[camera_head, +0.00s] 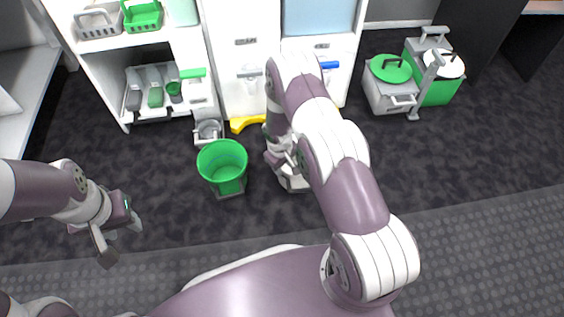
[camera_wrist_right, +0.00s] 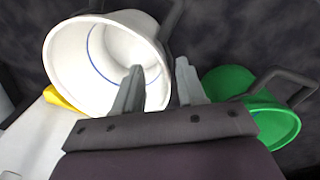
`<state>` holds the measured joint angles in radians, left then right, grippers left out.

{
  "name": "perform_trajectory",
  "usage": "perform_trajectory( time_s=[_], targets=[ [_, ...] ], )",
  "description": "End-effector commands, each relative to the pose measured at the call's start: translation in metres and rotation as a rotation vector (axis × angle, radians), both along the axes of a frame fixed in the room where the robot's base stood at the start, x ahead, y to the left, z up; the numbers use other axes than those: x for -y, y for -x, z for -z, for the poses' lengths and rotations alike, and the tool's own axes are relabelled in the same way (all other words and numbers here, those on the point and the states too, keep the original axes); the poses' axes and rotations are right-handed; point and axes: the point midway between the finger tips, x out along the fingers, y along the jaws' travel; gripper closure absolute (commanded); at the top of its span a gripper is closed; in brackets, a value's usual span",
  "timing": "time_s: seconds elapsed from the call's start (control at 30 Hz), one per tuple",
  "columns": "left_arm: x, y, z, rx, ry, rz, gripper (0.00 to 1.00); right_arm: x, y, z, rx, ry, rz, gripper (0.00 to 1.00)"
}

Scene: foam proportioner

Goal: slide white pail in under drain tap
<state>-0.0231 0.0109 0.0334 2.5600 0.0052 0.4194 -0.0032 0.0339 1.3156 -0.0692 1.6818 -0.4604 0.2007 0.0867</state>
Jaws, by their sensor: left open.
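The white pail (camera_wrist_right: 75,58), with a blue line inside, fills the upper left of the right wrist view. In the head view a small pale part of it (camera_head: 295,184) seems to show below my right gripper (camera_head: 281,160); my arm hides the rest. In the wrist view my right gripper (camera_wrist_right: 160,82) has its fingers apart. One finger is over the pail's mouth and the other outside its rim; contact is unclear. A tap (camera_head: 250,73) is on the white tank front, and a blue-handled tap (camera_head: 328,66) is to its right. My left gripper (camera_head: 118,232) is open and empty at the left.
A green pail (camera_head: 222,166) stands left of my right gripper, also in the wrist view (camera_wrist_right: 245,85). A small grey container (camera_head: 208,132) and a yellow object (camera_head: 248,122) lie by the cabinet. A green-and-grey unit (camera_head: 410,80) stands right. Dark floor is clear at right.

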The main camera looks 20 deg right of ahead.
Motion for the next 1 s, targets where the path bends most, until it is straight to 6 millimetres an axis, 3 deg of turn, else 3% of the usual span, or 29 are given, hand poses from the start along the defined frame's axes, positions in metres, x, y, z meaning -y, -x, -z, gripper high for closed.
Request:
perform_trajectory(
  time_s=[0.03,0.1,0.3,0.77,0.8,0.9,1.0],
  targets=[
    [0.000,0.000,0.014,0.000,0.000,0.000,0.57,0.001,0.000,0.018,0.000,0.000,0.000,0.60],
    [0.000,0.000,0.023,0.000,0.000,0.000,0.57,0.002,-0.001,0.032,0.000,0.000,0.000,0.60],
    [0.000,0.000,0.041,0.000,0.000,0.000,0.57,0.005,-0.002,0.060,0.001,0.000,0.000,0.60],
    [0.000,0.000,0.046,0.000,0.000,0.000,0.57,0.006,-0.002,0.070,0.001,0.000,0.000,0.60],
    [0.000,0.000,0.046,0.000,0.000,0.000,0.57,0.006,-0.002,0.070,0.001,0.000,0.000,0.63],
    [0.000,0.000,0.046,0.000,0.000,0.000,0.57,0.006,-0.002,0.070,0.001,0.000,0.000,0.96],
    [0.000,0.000,0.046,0.000,0.000,0.000,0.57,0.006,-0.002,0.070,0.001,0.000,0.000,1.00]
  ],
)
